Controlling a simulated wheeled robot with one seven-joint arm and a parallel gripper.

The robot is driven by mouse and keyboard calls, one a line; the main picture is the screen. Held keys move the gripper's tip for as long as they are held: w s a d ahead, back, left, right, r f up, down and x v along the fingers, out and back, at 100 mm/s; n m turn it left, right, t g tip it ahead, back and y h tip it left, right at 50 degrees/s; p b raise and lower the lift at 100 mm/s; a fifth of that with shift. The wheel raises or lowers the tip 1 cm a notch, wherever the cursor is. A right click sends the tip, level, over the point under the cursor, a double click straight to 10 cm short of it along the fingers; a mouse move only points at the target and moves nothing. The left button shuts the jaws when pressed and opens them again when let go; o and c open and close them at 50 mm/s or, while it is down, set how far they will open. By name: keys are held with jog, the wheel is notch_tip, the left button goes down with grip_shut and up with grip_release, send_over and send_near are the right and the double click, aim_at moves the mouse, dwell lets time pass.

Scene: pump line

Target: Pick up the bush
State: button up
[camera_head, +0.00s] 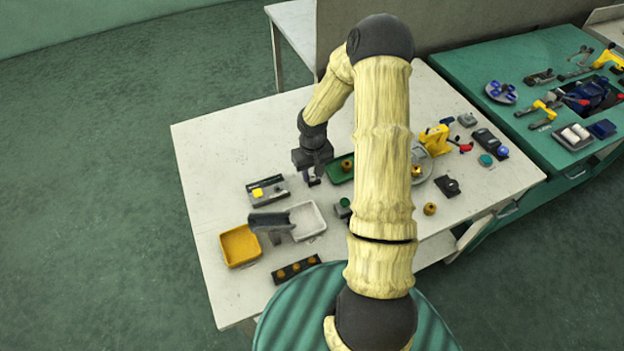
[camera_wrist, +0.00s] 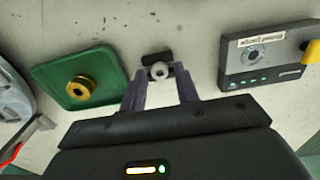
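A brass bush (camera_wrist: 80,88) with a dark bore sits on a green tray (camera_wrist: 48,72), left of my fingers in the wrist view. The head view shows this bush (camera_head: 347,165) on the tray (camera_head: 338,177) beside my gripper (camera_head: 313,180). In the wrist view my gripper (camera_wrist: 160,73) is open, its two fingers apart. A small grey ring-shaped part (camera_wrist: 160,70) on a dark block shows between the fingertips; I cannot tell whether they touch it. More brass bushes show in the head view: one loose on the table (camera_head: 430,209) and several in a black rack (camera_head: 297,269).
A grey gauge block (camera_wrist: 265,55) with a yellow part stands right of the fingers. An orange tray (camera_head: 240,246), a white tray (camera_head: 308,222) and a yellow clamp (camera_head: 436,138) are on the table. The table's far left corner is clear.

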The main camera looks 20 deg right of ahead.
aim_at(313, 177)
dwell(0.5)
grip_shut()
jog(key=shift+r+p, duration=0.7)
jog(key=shift+r, duration=0.1)
dwell(0.6)
jog(key=shift+r+p, duration=1.75)
jog(key=shift+r, duration=0.4)
